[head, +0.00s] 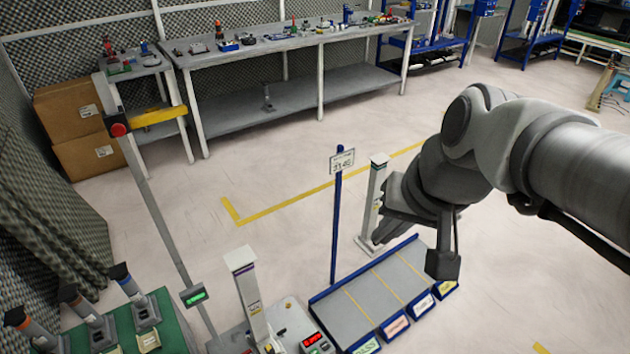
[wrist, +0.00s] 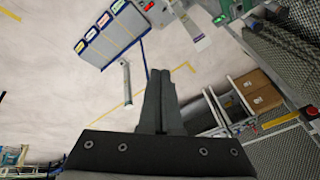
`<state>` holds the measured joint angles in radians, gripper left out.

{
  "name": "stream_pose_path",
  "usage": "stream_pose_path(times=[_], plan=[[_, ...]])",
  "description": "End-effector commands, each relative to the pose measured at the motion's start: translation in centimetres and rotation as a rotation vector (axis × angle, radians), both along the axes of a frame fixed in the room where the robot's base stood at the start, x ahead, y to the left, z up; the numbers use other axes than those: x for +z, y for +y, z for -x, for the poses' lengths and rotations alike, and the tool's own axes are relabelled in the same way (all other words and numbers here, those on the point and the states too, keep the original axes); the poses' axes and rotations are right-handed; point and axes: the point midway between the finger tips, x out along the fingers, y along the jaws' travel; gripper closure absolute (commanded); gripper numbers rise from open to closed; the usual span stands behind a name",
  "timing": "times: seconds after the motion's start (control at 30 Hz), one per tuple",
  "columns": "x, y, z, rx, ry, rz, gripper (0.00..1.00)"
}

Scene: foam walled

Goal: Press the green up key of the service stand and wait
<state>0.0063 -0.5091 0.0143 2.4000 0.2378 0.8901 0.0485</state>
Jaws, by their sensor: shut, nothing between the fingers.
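My gripper (wrist: 160,74) is shut and empty in the wrist view, its two dark fingers together over the floor. In the head view it (head: 380,236) hangs low in front of a slim white post (head: 375,190), partly covering it. That post also shows in the wrist view (wrist: 127,85), left of the fingers and apart from them in the picture. Another white post (head: 247,290) stands at the bottom of the head view, beside a box with a red display (head: 313,340) and a small green patch. I cannot tell which one is the service stand, and no up key can be made out.
A sloped grey rack (head: 365,300) with labelled blue edges and a blue sign pole (head: 336,215) stand near my gripper. A tall pole (head: 160,215) has a red button, yellow arm and green display. Benches line the back; the floor between is clear.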

Motion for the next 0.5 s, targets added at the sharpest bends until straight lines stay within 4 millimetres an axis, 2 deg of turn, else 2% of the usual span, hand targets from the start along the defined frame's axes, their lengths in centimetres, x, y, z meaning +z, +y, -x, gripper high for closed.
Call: stream_pose_path(times=[0.03, 0.27, 0.5], plan=[[-1.6, 1.0, -1.3, -0.028, 0.045, -0.057, 1.00], [-5.8, 5.6, -6.8, -0.189, 0.210, -0.314, 1.00], [-11.7, 9.6, -12.9, -0.398, 0.390, -0.562, 1.00]])
